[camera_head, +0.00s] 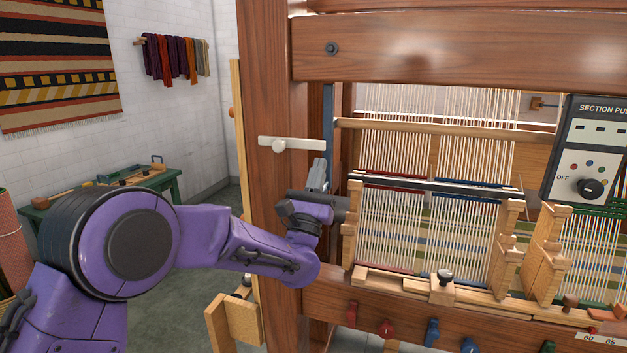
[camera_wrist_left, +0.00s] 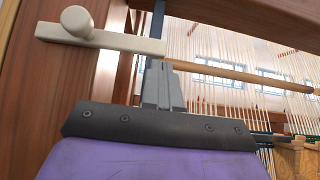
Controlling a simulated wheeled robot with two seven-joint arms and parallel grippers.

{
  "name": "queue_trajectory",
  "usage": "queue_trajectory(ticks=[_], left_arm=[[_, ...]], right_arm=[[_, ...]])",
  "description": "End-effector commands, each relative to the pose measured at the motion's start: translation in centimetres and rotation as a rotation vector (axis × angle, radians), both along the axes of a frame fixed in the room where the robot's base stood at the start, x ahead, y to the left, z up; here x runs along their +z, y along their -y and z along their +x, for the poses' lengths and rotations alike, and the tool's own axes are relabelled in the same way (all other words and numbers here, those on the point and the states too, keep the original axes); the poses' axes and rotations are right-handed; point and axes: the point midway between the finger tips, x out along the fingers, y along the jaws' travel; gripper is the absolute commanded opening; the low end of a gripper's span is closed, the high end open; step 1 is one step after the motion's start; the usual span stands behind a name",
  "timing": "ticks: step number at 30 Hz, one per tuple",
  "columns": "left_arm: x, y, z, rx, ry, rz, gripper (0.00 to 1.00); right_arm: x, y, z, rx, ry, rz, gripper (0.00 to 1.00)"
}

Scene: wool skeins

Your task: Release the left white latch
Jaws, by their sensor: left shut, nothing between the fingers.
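The left white latch (camera_head: 291,144) is a pale bar with a round knob, lying nearly level across the loom's left wooden post (camera_head: 268,100). In the left wrist view the latch (camera_wrist_left: 110,40) is at the upper left, its knob near its left end. My left gripper (camera_head: 318,165) is shut and empty, just below the latch's right end. In the left wrist view the grey fingers (camera_wrist_left: 158,68) point up close to the bar's right end; I cannot tell whether they touch it. My right gripper is in neither view.
The wooden loom with white warp threads (camera_head: 392,230) fills the right side. A control panel (camera_head: 590,150) with a black knob is at the far right. Coloured pegs (camera_head: 386,329) line the front beam. A green bench (camera_head: 150,182) stands behind at left.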

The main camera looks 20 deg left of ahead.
Motion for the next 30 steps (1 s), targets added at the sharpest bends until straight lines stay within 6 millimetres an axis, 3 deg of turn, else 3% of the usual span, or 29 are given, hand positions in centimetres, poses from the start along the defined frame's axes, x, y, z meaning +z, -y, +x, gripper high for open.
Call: queue_trajectory(ticks=[6, 30], left_arm=[[0.8, 0.0, 0.9, -0.001, -0.001, 0.001, 0.00], [2.0, 0.3, 0.8, 0.000, -0.003, -0.085, 0.00]], right_arm=[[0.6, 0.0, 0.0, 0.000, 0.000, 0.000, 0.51], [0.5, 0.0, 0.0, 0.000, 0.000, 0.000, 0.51]])
